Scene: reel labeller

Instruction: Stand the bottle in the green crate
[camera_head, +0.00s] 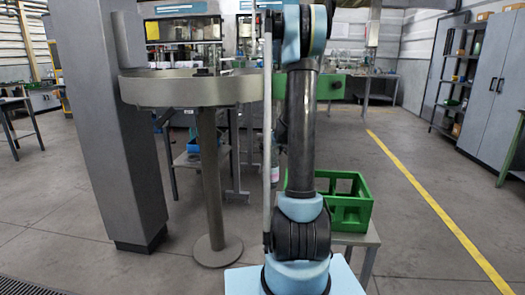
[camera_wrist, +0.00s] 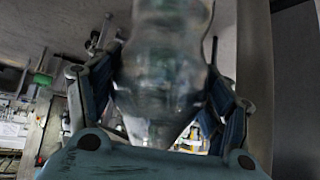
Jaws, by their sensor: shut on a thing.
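The bottle (camera_wrist: 165,65) is clear and glassy and fills the upper middle of the wrist view. My gripper (camera_wrist: 162,98) is shut on it, with blue fingers at its left and right sides. The bottle's far end is cut off by the top edge of the picture. In the head view my arm hides the gripper; a narrow pale, greenish shape shows just left of the arm, and I cannot tell whether it is the bottle. The green crate (camera_head: 352,213) stands right of my arm, partly hidden by it. Compartments show in its open top, and the bottle is not seen in it.
The crate stands on a small grey table (camera_head: 362,239). A round metal ring table (camera_head: 180,92) on a post (camera_head: 211,190) stands left of my arm, beside a thick grey column (camera_head: 105,120). Cabinets (camera_head: 495,85) line the right. The floor around the yellow line is clear.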

